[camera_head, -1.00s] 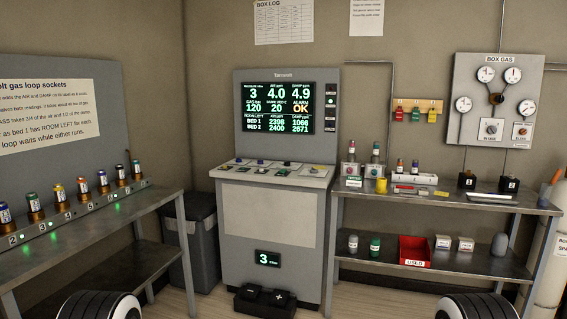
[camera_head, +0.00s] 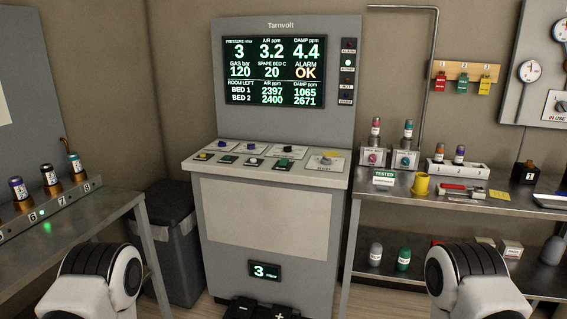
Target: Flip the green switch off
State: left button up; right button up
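The grey console (camera_head: 273,230) stands ahead against the wall, with a sloped control ledge (camera_head: 200,166) below its screen (camera_head: 274,71). Several small coloured switches or knobs sit on the ledge in two rows. A green one (camera_head: 285,163) appears in the front row, right of a white one (camera_head: 253,162); its position, on or off, is too small to tell. Neither gripper is in view; only rounded white and black parts of my arms show at the bottom left and bottom right, apart from the console.
A dark bin (camera_head: 172,250) stands left of the console. A bench with gas sockets (camera_head: 50,215) is at left. A steel table (camera_head: 400,196) at right holds a yellow cup (camera_head: 420,185) and small bottles. A pedal with a plus mark (camera_head: 278,310) lies at the console's foot.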

aim_at(282, 162)
jog(key=i+l+u, duration=0.15)
jog(key=u, duration=0.3)
jog(key=i+l+u, duration=0.2)
jog(key=u, duration=0.25)
jog(key=i+l, duration=0.2)
jog(key=l, duration=0.15)
jog(key=i+l+u, duration=0.1)
jog(key=l, duration=0.25)
jog(key=i+l, duration=0.3)
jog(key=i+l+u, duration=0.1)
jog(key=l, duration=0.3)
jog(key=i+l+u, duration=0.1)
jog(key=i+l, duration=0.15)
jog(key=l, duration=0.15)
jog(key=i+l, duration=0.2)
jog(key=l, duration=0.2)
